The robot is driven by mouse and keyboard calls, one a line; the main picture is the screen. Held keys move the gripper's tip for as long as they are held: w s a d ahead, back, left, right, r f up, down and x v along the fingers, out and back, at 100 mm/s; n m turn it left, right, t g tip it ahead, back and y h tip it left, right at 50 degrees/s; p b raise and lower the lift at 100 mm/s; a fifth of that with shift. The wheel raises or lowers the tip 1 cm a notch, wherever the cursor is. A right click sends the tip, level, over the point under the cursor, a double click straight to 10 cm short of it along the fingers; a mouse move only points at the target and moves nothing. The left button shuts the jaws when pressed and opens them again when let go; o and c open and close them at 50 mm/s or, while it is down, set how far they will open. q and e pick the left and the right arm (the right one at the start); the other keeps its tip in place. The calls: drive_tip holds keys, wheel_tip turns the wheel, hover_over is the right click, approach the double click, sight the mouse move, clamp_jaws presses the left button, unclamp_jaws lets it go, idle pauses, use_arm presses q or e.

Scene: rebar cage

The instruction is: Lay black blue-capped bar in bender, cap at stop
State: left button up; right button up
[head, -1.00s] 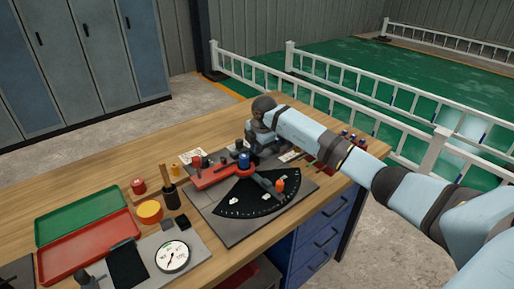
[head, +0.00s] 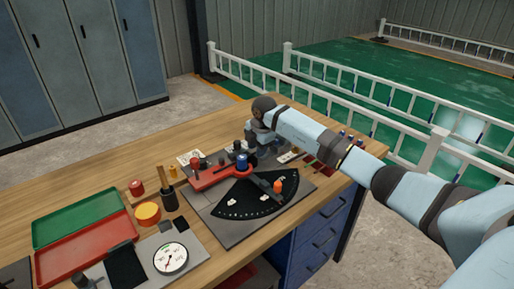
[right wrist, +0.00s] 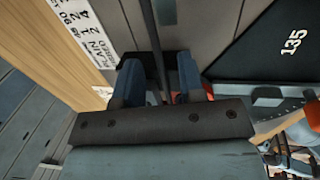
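The bender (head: 212,178) has a red arm, a blue-topped post (head: 241,161), an orange knob (head: 278,187) and a black angle scale (head: 250,203) on a grey plate. My right gripper (head: 257,147) is low over the plate's far side, partly hidden by its own wrist. In the right wrist view its two fingers (right wrist: 160,82) stand apart. A thin dark bar (right wrist: 153,35) runs between them, with gaps showing beside it. The bar's cap is not seen there, and I cannot make out the bar in the head view. My left gripper is out of view.
Blue-capped pieces (head: 359,141) stand at the bench's right end. A green tray (head: 80,215), a red tray (head: 85,247), a dial gauge (head: 171,258) and a yellow tin (head: 147,213) are at left. The wooden bench top (head: 120,165) is clear behind them.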

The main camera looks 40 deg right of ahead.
drive_tip(key=v, duration=1.3)
drive_tip(key=shift+r, duration=0.4)
drive_tip(key=shift+s, duration=0.1)
drive_tip(key=shift+w+p+v, duration=0.2)
drive_tip(key=shift+p+v, duration=0.65)
drive_tip(key=shift+v, duration=0.15)
drive_tip(key=shift+w+p+v, duration=0.2)
drive_tip(key=shift+p+v, duration=0.6)
drive_tip(key=shift+v, duration=0.15)
drive_tip(key=shift+w+p+v, duration=0.2)
drive_tip(key=shift+p+v, duration=0.65)
drive_tip(key=shift+v, duration=0.15)
drive_tip(key=shift+r, duration=0.1)
